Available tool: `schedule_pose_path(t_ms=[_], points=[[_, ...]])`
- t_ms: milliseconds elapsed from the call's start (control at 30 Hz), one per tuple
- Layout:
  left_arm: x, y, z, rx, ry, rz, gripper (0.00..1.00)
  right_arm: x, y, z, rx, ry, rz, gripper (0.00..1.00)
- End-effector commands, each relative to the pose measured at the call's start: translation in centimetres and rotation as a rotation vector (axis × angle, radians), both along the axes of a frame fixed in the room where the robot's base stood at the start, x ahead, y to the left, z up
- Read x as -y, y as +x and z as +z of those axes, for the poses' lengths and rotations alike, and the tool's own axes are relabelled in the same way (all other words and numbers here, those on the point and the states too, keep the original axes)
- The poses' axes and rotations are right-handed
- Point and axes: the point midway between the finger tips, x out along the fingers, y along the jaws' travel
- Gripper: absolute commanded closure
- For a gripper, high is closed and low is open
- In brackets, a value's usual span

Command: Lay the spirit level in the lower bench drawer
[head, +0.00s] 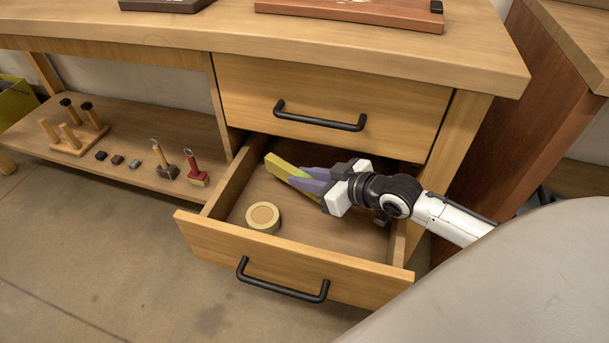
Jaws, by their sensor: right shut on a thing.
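The lower bench drawer (232,241) is pulled out, its inside showing. The spirit level (278,165), a yellow bar, is at the drawer's back left part, its far end pointing to the upper left. My right gripper (306,180) reaches in from the right, over the drawer's right side, and is shut on the level. The fingers and wrist hide the level's near part. I cannot tell whether the level touches the drawer floor. My left gripper is not in view.
A roll of tape (262,217) lies in the drawer's front left. The upper drawer (330,95) is shut above. A low shelf (130,165) at the left holds a wooden peg stand (72,137) and several small tools. Bare drawer floor shows right of the tape.

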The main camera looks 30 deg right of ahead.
Motion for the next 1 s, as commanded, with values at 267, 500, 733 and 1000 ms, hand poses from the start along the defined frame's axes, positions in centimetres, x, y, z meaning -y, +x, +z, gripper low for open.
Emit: schedule_pose_path(t_ms=[267,500,733,1000], points=[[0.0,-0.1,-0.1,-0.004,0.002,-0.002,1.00,0.0,0.0,-0.5,0.003,0.000,0.000,1.00],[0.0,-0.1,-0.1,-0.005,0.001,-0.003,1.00,0.0,0.0,-0.6,0.001,0.000,0.000,0.63],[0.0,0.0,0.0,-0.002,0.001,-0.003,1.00,0.0,0.0,-0.4,0.002,0.001,0.000,0.63],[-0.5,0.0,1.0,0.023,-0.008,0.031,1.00,0.7,-2.2,1.8,-0.004,-0.001,0.001,0.63]])
